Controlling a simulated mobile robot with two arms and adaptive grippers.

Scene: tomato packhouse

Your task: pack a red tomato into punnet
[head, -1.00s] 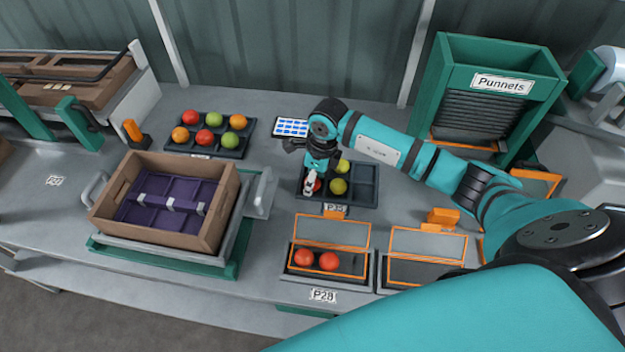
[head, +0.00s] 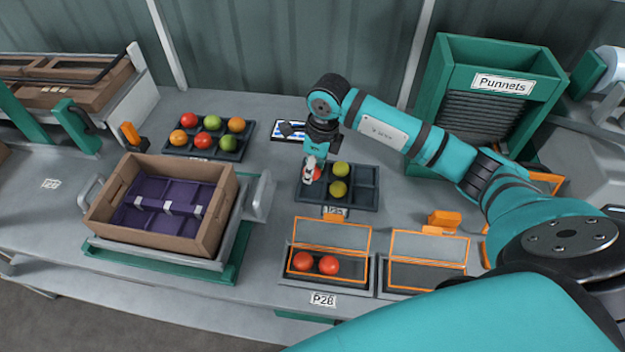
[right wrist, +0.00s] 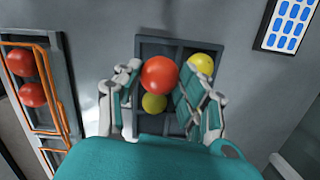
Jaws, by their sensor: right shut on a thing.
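My right gripper (head: 311,171) is shut on a red tomato (right wrist: 159,77), holding it at the left side of a dark compartment tray (head: 367,176). In the head view the fingers hide part of this tomato. Two yellow-green tomatoes (head: 338,188) (head: 341,168) sit in the tray. They also show behind the held tomato in the right wrist view (right wrist: 154,103) (right wrist: 201,63). A punnet (head: 283,272) with an orange-framed lid stands in front, labelled P28, with two red tomatoes (head: 303,261) (head: 328,265) inside. My left gripper is not in view.
An empty punnet (head: 425,284) stands right of the filled one. A brown crate (head: 207,228) with a purple insert is at the left. Another dark tray (head: 247,127) holds several red, orange and green tomatoes. A green punnet dispenser (head: 437,90) stands at the back right.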

